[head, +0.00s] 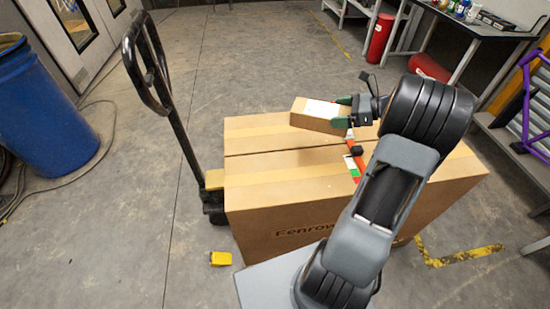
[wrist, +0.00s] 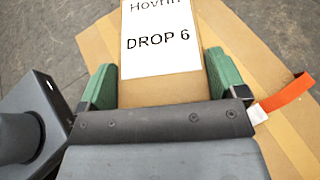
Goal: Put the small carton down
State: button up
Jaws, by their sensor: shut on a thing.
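The small carton (head: 319,115) is a brown box with a white label on top. In the wrist view the small carton (wrist: 160,92) shows its label reading "DROP 6". My gripper (head: 346,111) is shut on it, with a green finger pad on each side; the pads also show in the wrist view (wrist: 162,82). In the head view the carton appears over the large brown cartons (head: 268,212). Whether its underside touches them or hangs above them, I cannot tell.
An orange-red strap (head: 357,158) lies on the large cartons' top. A black pallet jack handle (head: 163,85) rises at their left. A yellow object (head: 220,258) lies on the floor in front. A blue barrel (head: 42,110) stands far left, a workbench (head: 480,28) back right.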

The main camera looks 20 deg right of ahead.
aim_at(306, 129)
jog(key=shift+n+g+y, duration=0.3)
jog(key=shift+n, duration=0.1)
jog(key=w+a+f, duration=0.1)
jog(key=a+f, duration=0.1)
jog(key=a, duration=0.1)
jog(key=a+f, duration=0.2)
jog(key=a, duration=0.1)
jog(key=w+a+f, duration=0.1)
jog(key=a+f, duration=0.1)
jog(key=a, duration=0.1)
jog(key=shift+w+a, duration=0.3)
jog(key=shift+w+a+f+b, duration=0.1)
jog(key=shift+w+a+f, duration=0.1)
jog(key=shift+a+f, duration=0.6)
jog(key=shift+w+a+f+b, duration=0.1)
jog(key=shift+w+a+f, duration=0.1)
jog(key=shift+a+f, duration=0.6)
jog(key=shift+w+a+f+b, duration=0.15)
jog(key=shift+a+f, duration=0.25)
jog(key=shift+f, duration=0.75)
jog(key=shift+w+f, duration=0.1)
jog(key=shift+f, duration=1.5)
jog(key=shift+f, duration=0.1)
jog(key=shift+f, duration=0.1)
jog(key=o, duration=0.9)
